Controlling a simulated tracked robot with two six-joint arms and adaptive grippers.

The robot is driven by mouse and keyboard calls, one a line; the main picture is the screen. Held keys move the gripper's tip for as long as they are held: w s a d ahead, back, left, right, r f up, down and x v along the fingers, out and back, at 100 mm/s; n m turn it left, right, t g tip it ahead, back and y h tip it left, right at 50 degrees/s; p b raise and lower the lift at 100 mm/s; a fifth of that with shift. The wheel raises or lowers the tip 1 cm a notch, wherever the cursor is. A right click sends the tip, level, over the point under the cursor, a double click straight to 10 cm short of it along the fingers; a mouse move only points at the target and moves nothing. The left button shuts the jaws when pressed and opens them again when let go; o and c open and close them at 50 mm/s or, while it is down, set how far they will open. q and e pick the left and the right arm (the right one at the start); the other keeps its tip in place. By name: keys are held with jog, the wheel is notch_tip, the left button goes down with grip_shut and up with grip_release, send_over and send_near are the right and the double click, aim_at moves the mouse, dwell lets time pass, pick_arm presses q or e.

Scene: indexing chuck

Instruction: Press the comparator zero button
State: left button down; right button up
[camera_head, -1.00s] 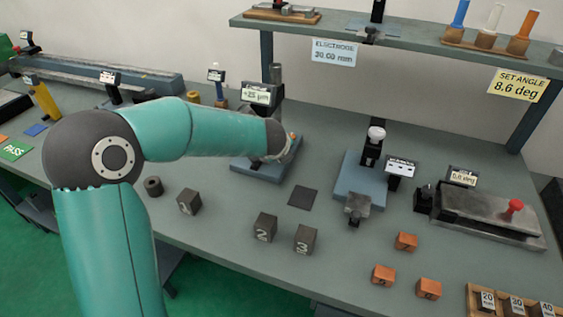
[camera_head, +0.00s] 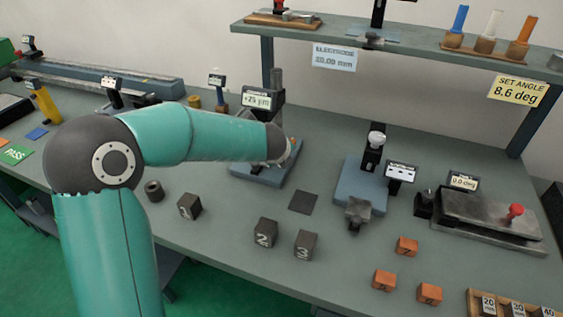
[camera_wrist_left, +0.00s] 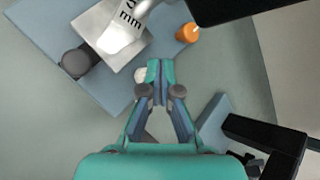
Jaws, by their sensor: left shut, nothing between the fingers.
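The comparator shows in the head view with a dark display (camera_head: 258,99) reading about +25 µm, above a blue base (camera_head: 262,177). My left forearm crosses in front of it and hides most of my left gripper there. In the left wrist view my left gripper (camera_wrist_left: 160,68) is shut and empty, with its fingertips over or close to the blue base (camera_wrist_left: 40,20). An orange round button (camera_wrist_left: 187,33) lies ahead and right of the fingertips, apart from them in the picture. A small whitish round part (camera_wrist_left: 141,74) is just left of the fingertips. Contact cannot be told.
Dark numbered blocks (camera_head: 265,232) and a dark square pad (camera_head: 303,201) lie in front. A second instrument on a blue base (camera_head: 350,183) stands to the right. A shelf (camera_head: 400,45) runs above the back. In the wrist view a black arm-like part (camera_wrist_left: 265,133) is at right.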

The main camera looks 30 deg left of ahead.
pick_arm(q)
jog(key=shift+f, duration=0.1)
jog(key=shift+f+b, duration=0.3)
jog(key=shift+b, duration=0.15)
jog(key=shift+f+b, duration=0.55)
dwell(0.8)
jog(key=shift+r, duration=0.1)
jog(key=shift+r+p, duration=0.85)
jog(key=shift+r, duration=0.05)
notch_tip(320, 180, up, 5)
jog(key=p, duration=0.4)
dwell(1.0)
